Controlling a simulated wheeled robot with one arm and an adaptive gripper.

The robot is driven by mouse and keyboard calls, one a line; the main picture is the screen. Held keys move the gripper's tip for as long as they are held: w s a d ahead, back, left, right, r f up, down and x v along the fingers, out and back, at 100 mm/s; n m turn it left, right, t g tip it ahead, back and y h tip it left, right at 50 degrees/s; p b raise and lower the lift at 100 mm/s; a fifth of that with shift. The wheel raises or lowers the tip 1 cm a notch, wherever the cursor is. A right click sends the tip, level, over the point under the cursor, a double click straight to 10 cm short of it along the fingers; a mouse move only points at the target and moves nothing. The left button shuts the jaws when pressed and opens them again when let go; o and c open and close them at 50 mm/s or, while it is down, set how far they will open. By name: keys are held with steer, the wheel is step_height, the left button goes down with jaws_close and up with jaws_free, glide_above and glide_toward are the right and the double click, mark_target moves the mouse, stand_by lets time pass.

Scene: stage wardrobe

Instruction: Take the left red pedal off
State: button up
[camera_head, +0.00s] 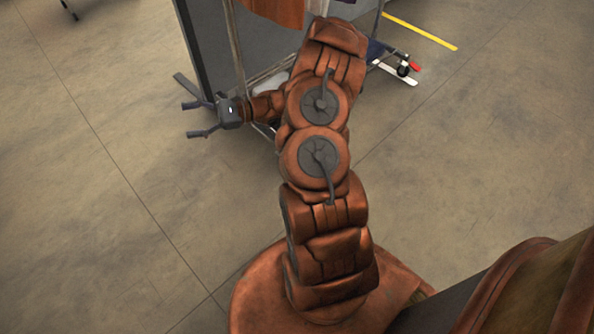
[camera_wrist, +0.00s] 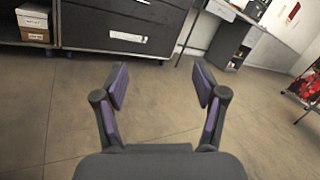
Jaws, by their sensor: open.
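A small red pedal (camera_head: 415,67) shows in the head view beside a dark caster (camera_head: 403,70) at the right foot of a wheeled metal rack (camera_head: 378,22). No second red pedal can be made out; my arm covers part of the rack's base. My gripper (camera_head: 195,119) is at the left of the rack, pointing left, away from the visible pedal. In the wrist view my gripper (camera_wrist: 161,84) is open, with bare floor between its purple-padded fingers and no pedal in sight.
A tall grey panel (camera_head: 207,45) stands close behind my gripper. An orange cloth (camera_head: 275,10) hangs at the rack. The wrist view shows a dark drawer cabinet (camera_wrist: 125,28), shelved boxes (camera_wrist: 33,24) and a desk (camera_wrist: 235,40) beyond open floor.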

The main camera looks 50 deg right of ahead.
steer(key=d+f+m+t+h+b, duration=0.45)
steer(key=d+f, duration=0.45)
steer(key=f, duration=0.4)
steer(key=d+f+m+t+h+b, duration=0.4)
steer(key=d+f+m+t, duration=0.15)
steer(key=d+f, duration=0.55)
steer(key=s+d+f+m+h+b, duration=0.2)
steer(key=s+d+f+h, duration=0.15)
steer(key=f, duration=0.45)
steer(key=s+d+f+m+h+b, duration=0.25)
steer(key=s+d+f, duration=0.25)
steer(key=f, duration=0.3)
steer(key=s+d+f+m+h+b, duration=0.25)
steer(key=s+d+f+h, duration=0.2)
steer(key=f, duration=0.35)
steer(key=shift+g+y, duration=0.3)
steer(key=shift+y, duration=0.1)
steer(key=shift+w+a+f+b, duration=0.1)
steer(key=shift+w+b, duration=0.6)
steer(key=shift+w, duration=1.1)
steer(key=shift+w+f+b, duration=0.1)
steer(key=shift+w+b, duration=0.6)
steer(key=shift+w, duration=1.1)
steer(key=c, duration=1.1)
steer(key=shift+r, duration=0.1)
steer(key=shift+c, duration=0.2)
